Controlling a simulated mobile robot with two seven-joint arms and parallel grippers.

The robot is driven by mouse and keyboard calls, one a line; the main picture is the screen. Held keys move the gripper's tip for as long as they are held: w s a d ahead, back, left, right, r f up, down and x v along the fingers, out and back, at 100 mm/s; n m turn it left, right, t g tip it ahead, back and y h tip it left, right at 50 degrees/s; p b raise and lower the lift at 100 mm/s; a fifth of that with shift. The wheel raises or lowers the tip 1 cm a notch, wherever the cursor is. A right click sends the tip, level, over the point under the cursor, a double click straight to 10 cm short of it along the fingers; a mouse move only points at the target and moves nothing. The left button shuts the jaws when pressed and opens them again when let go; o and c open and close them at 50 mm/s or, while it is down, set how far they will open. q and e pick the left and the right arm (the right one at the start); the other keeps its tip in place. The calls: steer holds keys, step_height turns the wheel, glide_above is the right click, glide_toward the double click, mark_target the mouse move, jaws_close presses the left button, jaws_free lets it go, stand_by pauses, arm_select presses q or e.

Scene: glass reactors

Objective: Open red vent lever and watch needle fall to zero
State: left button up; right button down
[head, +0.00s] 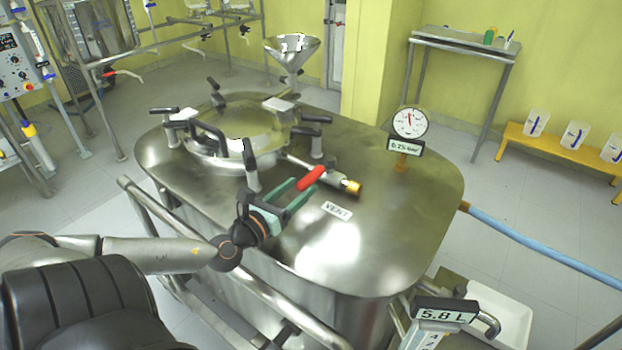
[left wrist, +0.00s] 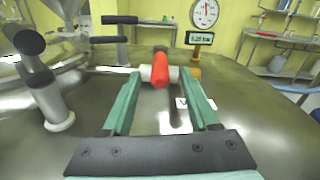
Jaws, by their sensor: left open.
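The red vent lever (head: 312,178) sits on a short metal pipe with a brass end (head: 352,187) on the steel vessel lid. The lever lies crosswise to the pipe. My left gripper (head: 303,192) is open, its green fingers pointing at the lever. In the left wrist view the lever (left wrist: 160,68) appears between the fingertips (left wrist: 161,82); I cannot tell whether they touch it. The dial gauge (head: 409,122) stands behind on the lid, its needle pointing nearly straight up. The display below it (head: 405,146) seems to read about 0.25 bar. My right gripper is out of view.
A VENT label (head: 337,210) lies beside the lever. Black-handled clamps (head: 251,165) ring the round hatch left of the gripper. A steel rail (head: 240,270) runs along the vessel's front. A 5.8 L display (head: 444,311) stands at lower right. The lid's right part is clear.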

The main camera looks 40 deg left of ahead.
mark_target(311, 177)
arm_select(q)
steer(key=shift+w+a, duration=0.15)
steer(key=shift+w, duration=1.2)
steer(key=shift+w+a, duration=0.15)
steer(key=shift+w, duration=1.15)
jaws_close()
